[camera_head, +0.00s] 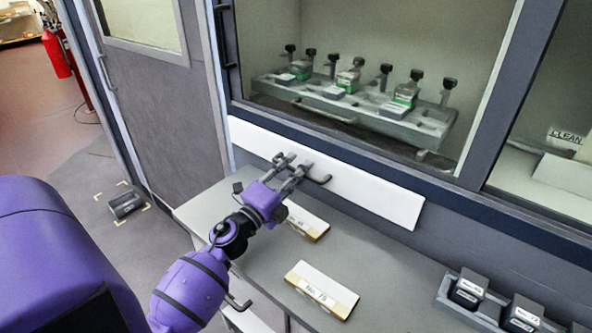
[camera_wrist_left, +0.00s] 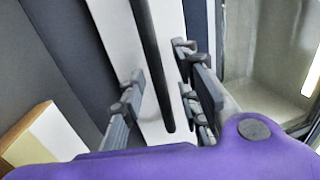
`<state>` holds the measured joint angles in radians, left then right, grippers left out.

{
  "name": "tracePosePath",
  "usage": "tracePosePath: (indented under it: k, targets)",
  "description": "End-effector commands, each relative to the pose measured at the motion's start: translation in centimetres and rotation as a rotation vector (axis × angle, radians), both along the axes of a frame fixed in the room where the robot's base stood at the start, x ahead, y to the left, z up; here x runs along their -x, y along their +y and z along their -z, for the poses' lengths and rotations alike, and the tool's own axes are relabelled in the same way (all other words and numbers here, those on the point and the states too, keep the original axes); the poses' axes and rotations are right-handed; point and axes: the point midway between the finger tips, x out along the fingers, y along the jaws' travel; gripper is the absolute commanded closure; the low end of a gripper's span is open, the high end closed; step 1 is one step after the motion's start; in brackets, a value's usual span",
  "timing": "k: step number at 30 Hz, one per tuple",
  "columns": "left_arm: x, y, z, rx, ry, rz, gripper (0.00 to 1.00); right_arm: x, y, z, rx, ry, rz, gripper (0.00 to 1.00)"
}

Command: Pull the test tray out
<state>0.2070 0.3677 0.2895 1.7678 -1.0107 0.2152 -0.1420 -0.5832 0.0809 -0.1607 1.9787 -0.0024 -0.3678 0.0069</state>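A long white front panel (camera_head: 375,198) with a dark bar handle (camera_head: 321,179) runs below the tunnel window. Behind the window a grey tray (camera_head: 425,133) holds green-labelled bottles and dark-capped posts. I cannot tell whether the white panel belongs to this tray. My left gripper (camera_head: 292,163) is at the handle, its fingers pointing toward the panel. In the left wrist view its fingers are apart, with the dark bar (camera_wrist_left: 152,60) between them and a gap on each side. My right gripper is not in view.
A grey counter (camera_head: 255,262) lies below the panel, with two labelled boxes (camera_head: 322,290) on it. A rack of dark blocks (camera_head: 468,290) stands at the lower right. A red extinguisher (camera_head: 56,55) is at the far left. Open counter lies between boxes and rack.

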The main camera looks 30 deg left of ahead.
Motion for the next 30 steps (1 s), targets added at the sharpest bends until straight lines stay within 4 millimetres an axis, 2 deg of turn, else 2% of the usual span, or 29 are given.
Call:
tracePosePath:
  k: [8, 15, 30]
  targets:
    - [-0.20, -0.01, 0.07, 0.000, 0.002, 0.000, 0.70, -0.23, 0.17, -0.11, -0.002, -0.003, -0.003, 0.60]
    - [-0.19, 0.00, 0.06, 0.000, 0.001, 0.000, 1.00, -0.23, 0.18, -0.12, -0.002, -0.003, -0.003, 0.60]
    - [-0.11, 0.30, 0.14, -0.001, 0.003, 0.000, 1.00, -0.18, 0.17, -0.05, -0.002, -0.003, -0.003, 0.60]
